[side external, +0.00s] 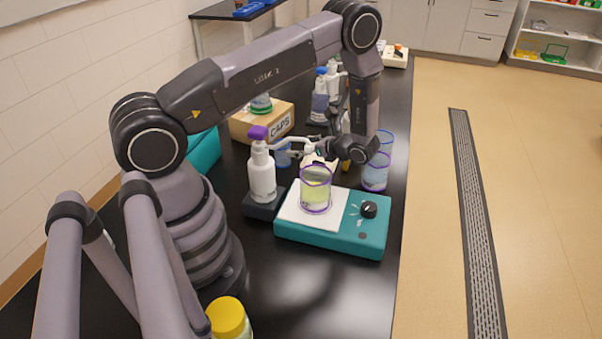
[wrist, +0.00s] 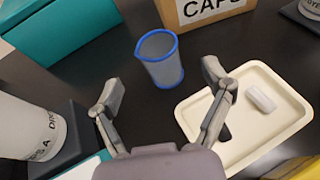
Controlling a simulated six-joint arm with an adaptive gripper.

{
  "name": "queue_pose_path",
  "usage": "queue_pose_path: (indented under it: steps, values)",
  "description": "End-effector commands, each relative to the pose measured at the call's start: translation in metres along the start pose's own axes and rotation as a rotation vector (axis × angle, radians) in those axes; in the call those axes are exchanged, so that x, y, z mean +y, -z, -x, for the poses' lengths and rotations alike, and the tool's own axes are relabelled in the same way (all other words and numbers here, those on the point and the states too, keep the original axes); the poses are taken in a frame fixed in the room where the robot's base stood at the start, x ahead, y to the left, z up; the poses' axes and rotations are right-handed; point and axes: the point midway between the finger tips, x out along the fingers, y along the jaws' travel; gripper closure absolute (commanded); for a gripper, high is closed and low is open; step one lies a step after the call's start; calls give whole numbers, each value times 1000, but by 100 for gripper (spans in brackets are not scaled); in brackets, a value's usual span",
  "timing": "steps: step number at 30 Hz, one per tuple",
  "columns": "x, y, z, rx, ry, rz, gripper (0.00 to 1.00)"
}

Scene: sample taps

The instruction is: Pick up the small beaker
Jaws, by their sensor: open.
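A small, empty-looking clear beaker with a blue rim (wrist: 160,62) stands upright on the black bench in the wrist view. It lies ahead of my gripper (wrist: 161,88), roughly centred between the spread fingers. My gripper is open and nothing is held. In the side view, my gripper (side external: 318,148) is low over the bench behind the teal stirrer, and the blue beaker (side external: 283,158) shows partly behind the pump bottle. I cannot tell from the wrist view whether the fingers are level with the beaker.
A cream tray (wrist: 187,113) with a white capsule-like piece sits right of the beaker; a CAPS box (side external: 246,124) is behind. A white pump bottle (side external: 262,178) stands close by. A purple-rimmed beaker of yellow-green liquid (side external: 316,192) stands on the teal stirrer (side external: 310,235). More beakers (side external: 374,174) stand near the bench edge.

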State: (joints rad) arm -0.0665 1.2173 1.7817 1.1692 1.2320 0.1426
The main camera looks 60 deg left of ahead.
Motion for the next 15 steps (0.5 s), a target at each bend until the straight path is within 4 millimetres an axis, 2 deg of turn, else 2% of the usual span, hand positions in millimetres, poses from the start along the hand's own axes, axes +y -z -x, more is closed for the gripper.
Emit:
queue_pose_path:
  steps: [3, 8, 15]
  values:
    - [0, 0, -16, 1, -2, -1, 20]
    - [1, 0, -26, 1, -1, 0, 20]
    - [3, 2, -62, 2, -4, 0, 20]
